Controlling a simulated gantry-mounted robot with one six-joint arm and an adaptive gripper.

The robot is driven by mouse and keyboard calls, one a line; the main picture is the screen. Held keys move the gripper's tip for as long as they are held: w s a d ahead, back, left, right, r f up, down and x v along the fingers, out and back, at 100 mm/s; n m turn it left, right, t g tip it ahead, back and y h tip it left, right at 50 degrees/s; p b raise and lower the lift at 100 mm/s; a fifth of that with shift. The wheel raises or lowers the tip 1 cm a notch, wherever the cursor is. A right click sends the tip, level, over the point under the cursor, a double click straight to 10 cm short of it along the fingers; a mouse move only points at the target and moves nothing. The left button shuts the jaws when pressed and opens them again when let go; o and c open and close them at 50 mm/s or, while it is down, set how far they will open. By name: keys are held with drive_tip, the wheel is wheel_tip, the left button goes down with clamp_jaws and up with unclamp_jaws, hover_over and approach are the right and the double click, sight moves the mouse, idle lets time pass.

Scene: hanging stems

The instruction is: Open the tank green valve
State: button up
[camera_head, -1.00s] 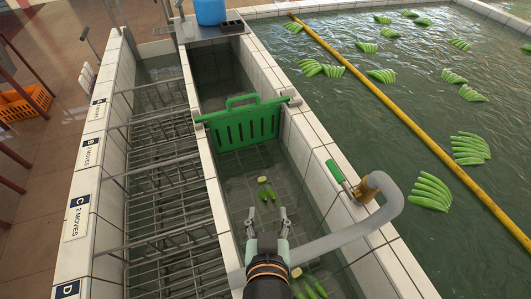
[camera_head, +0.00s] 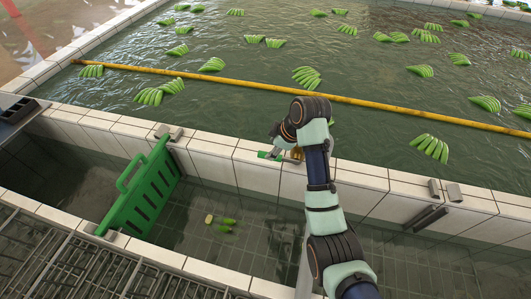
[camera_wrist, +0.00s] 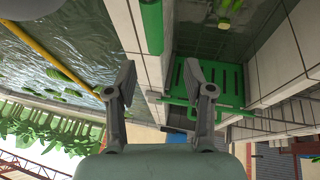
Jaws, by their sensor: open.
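The green valve handle (camera_head: 268,155) lies on the white tiled wall between the narrow channel and the big pool. Its brass fitting (camera_head: 296,153) is beside it, partly hidden by my arm. My gripper (camera_head: 277,134) is close to the handle, above the wall. In the wrist view my gripper (camera_wrist: 160,68) is open, with nothing seen between its fingers. The green handle (camera_wrist: 152,27) shows there as a thick bar at the top, in line with the gap between the fingers. I cannot tell whether a finger touches it.
A green slatted gate (camera_head: 145,195) stands across the channel on the left. Several green bananas float in the pool, and a few pieces (camera_head: 224,222) lie in the channel. A yellow pole (camera_head: 400,106) crosses the pool. Metal brackets (camera_head: 453,192) sit on the wall to the right.

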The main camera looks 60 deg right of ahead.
sight(278, 158)
drive_tip(key=f, duration=0.2)
drive_tip(key=w+d+f+b, duration=0.1)
drive_tip(key=f, duration=0.1)
drive_tip(key=d+f, duration=0.1)
drive_tip(key=f, duration=0.2)
drive_tip(key=shift+w, duration=0.35)
clamp_jaws()
